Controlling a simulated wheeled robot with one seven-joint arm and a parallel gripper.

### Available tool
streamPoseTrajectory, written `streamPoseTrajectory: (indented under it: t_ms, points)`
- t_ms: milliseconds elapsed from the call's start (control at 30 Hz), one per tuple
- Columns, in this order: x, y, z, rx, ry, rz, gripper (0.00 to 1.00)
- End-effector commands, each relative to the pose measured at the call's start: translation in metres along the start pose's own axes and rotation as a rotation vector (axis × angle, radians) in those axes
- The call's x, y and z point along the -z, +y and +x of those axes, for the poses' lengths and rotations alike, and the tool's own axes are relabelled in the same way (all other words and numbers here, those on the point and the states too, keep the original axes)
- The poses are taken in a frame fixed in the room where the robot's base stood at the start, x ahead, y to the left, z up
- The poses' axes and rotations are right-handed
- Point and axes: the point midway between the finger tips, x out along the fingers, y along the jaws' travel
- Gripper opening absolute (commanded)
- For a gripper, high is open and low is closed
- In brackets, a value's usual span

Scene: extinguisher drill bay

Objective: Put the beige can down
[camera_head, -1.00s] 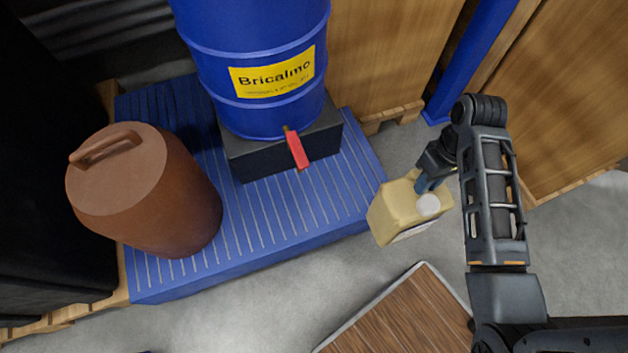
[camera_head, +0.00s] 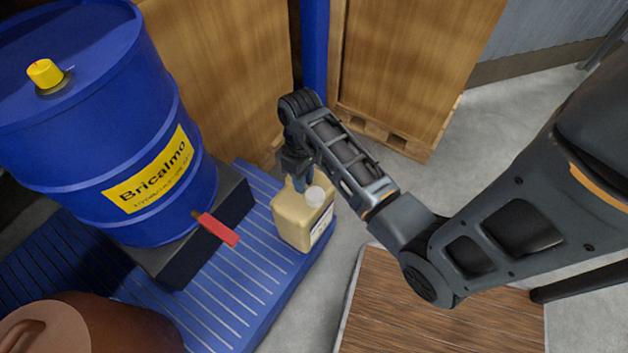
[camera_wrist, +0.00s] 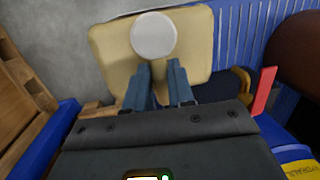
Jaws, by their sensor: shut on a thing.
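The beige can (camera_head: 297,222) is upright, with a white round cap on top and a pale label on its side. In the head view it is at the right end of the blue ribbed platform (camera_head: 262,290), overlapping it in the picture. I cannot tell whether its bottom touches the platform. My gripper (camera_head: 301,183) is shut on the top of the can, beside the cap. In the wrist view the can (camera_wrist: 108,48) fills the upper middle, and my gripper (camera_wrist: 160,72) reaches onto it. Its lower part is hidden there.
A blue drum (camera_head: 110,95) with a red tap handle (camera_head: 216,229) stands on a black block (camera_head: 235,205) left of the can. A brown container (camera_head: 95,325) is at lower left. Wooden crates (camera_head: 405,60) stand behind. A wooden board (camera_head: 430,310) lies right, with grey floor between.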

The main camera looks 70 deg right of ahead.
Motion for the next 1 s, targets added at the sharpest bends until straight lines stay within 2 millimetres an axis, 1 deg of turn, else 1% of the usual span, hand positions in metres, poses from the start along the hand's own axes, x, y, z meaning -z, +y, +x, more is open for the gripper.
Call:
streamPoseTrajectory:
  t_ms: [33,200,400,500,633,900,1000]
  points:
    - [0.011,0.0,0.003,0.0,0.003,-0.001,0.0]
    - [0.04,-0.001,0.017,-0.001,0.004,-0.001,0.0]
    - [0.065,-0.002,0.029,-0.001,0.003,0.0,0.0]
    - [0.071,-0.003,0.032,-0.001,0.004,0.0,0.0]
    - [0.074,-0.002,0.036,-0.001,0.003,0.0,0.0]
    - [0.076,0.002,0.066,0.0,0.002,0.001,0.0]
    - [0.077,0.003,0.071,-0.001,0.003,0.001,0.0]
